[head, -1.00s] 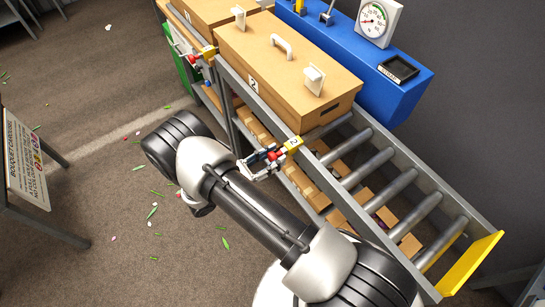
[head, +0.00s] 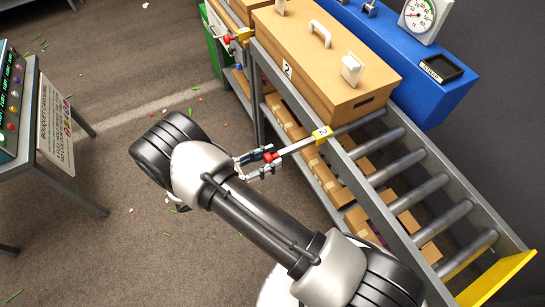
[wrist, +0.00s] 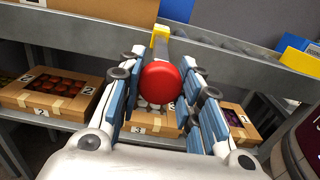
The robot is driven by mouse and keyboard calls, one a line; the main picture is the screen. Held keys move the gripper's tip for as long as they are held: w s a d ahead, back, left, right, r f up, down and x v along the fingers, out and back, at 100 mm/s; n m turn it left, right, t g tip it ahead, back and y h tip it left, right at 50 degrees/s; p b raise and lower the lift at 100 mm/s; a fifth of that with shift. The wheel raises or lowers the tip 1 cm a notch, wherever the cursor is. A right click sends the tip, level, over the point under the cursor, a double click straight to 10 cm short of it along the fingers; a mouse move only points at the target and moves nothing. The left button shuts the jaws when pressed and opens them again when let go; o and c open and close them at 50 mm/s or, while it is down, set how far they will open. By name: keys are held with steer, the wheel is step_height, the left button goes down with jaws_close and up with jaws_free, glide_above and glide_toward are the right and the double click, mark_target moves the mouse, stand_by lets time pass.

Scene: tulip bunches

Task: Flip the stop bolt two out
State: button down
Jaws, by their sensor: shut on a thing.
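Stop bolt two has a yellow bracket (head: 321,133) marked 2 on the near rail of the roller conveyor. Its grey bar (head: 296,146) sticks out from the bracket towards my arm and ends in a red knob (head: 269,157). My gripper (head: 262,163) is shut on the red knob, clear of the rail. In the wrist view, the round red knob (wrist: 160,82) sits between the blue-padded fingers, with the yellow bracket (wrist: 160,36) beyond it.
A cardboard box (head: 325,62) marked 2 stands on the conveyor beside the bracket; bare rollers (head: 410,175) run to a yellow end plate (head: 497,279). Another red-knobbed bolt (head: 228,39) sits farther along the rail.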

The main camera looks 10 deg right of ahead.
steer(key=c, duration=1.6)
jaws_free()
steer(key=shift+a, duration=0.15)
steer(key=shift+o, duration=1.3)
steer(key=shift+s+a, duration=0.15)
steer(key=shift+o, duration=1.2)
steer(key=v, duration=1.2)
